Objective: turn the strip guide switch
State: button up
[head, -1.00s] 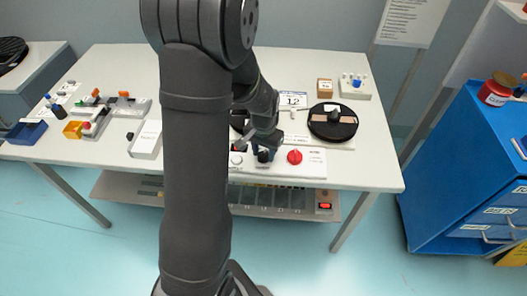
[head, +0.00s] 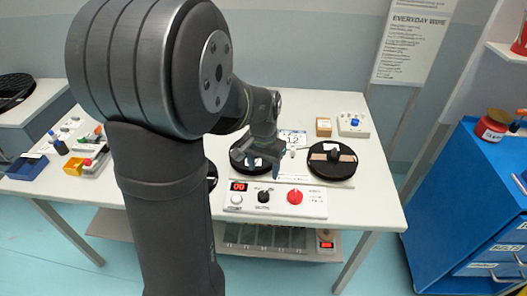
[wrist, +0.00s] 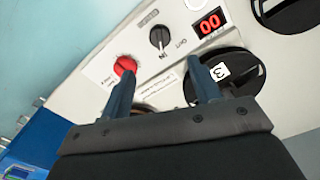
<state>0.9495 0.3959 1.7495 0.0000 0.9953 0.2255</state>
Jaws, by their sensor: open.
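The control panel (head: 318,205) sits at the table's front edge. It carries a black pointer knob (head: 263,196), labelled IN on one side, which I take as the guide switch; it also shows in the wrist view (wrist: 160,38). In the wrist view its white pointer line is visible, roughly toward the IN label. My gripper (head: 273,168) is open and empty, above and behind the panel, apart from the knob. In the wrist view its two fingers (wrist: 163,72) spread below the knob, with a red knob (wrist: 124,66) by the left finger.
A red display (head: 239,187) reads 00, above a white button (head: 236,199). Two black reels (head: 332,160) (head: 250,157) stand behind the panel. A small brown box (head: 324,127) and a blue-knobbed unit (head: 353,125) are at the back right. A blue cabinet (head: 450,215) stands right.

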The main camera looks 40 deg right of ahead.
notch_tip(320, 180, up, 6)
send_over(264, 193)
jog(key=shift+a, duration=0.1)
jog(key=shift+f, duration=0.15)
dwell(0.5)
notch_tip(264, 193, down, 17)
jog(key=shift+f, duration=0.1)
dwell(0.5)
jog(key=shift+f, duration=0.1)
jog(key=n, duration=1.2)
dwell(2.3)
dwell(0.3)
